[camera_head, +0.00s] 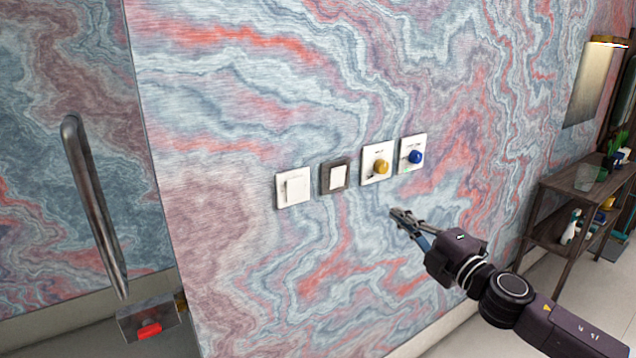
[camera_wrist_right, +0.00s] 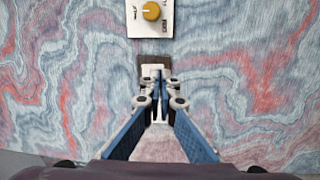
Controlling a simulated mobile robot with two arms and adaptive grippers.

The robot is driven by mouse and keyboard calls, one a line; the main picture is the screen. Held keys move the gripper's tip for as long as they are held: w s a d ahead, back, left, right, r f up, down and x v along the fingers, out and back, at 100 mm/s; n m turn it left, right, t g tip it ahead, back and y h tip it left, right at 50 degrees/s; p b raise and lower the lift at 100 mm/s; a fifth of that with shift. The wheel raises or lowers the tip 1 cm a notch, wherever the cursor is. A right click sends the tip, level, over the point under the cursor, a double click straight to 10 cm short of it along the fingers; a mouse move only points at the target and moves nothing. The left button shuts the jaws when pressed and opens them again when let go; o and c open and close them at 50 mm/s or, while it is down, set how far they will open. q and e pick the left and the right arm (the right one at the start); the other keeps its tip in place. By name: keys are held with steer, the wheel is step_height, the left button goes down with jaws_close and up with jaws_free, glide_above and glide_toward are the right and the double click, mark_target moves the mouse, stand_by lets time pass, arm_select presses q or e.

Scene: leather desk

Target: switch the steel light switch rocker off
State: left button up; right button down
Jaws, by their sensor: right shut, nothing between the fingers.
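The light switch with a dark grey, steel-like frame (camera_head: 326,178) and a pale rocker (camera_head: 338,177) is on the marbled wall, second from the left in a row of wall plates. I cannot tell which way its rocker is tipped. My right gripper (camera_head: 398,213) is shut and empty, below and to the right of it in the head view, apart from it. In the right wrist view my right gripper (camera_wrist_right: 154,82) points at the switch's dark plate (camera_wrist_right: 142,62), and its fingers hide most of the plate. My left gripper is not in view.
A white switch (camera_head: 293,188) is left of it. A plate with a yellow knob (camera_head: 381,167) and one with a blue knob (camera_head: 416,157) are to its right. A metal door handle (camera_head: 92,200) stands out at left, a dark shelf (camera_head: 577,198) at right.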

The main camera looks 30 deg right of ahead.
steer(key=shift+n+y, duration=0.8)
steer(key=a+r, duration=0.2)
steer(key=a, duration=0.2)
steer(key=shift+w+r, duration=0.35)
steer(key=shift+r, duration=0.05)
glide_toward(339, 173)
steer(key=shift+w+a+r+p, duration=0.15)
steer(key=shift+w+p, duration=0.2)
steer(key=shift+w, duration=0.4)
steer(key=shift+w+a+r+p, duration=0.15)
steer(key=shift+w+p, duration=0.25)
steer(key=shift+w, duration=0.35)
steer(key=shift+w+d+r+p, duration=0.15)
steer(key=shift+w+p, duration=0.2)
steer(key=shift+w, duration=0.4)
steer(key=shift+w+a+p, duration=0.2)
steer(key=shift+w+p, duration=0.15)
steer(key=shift+w, duration=0.9)
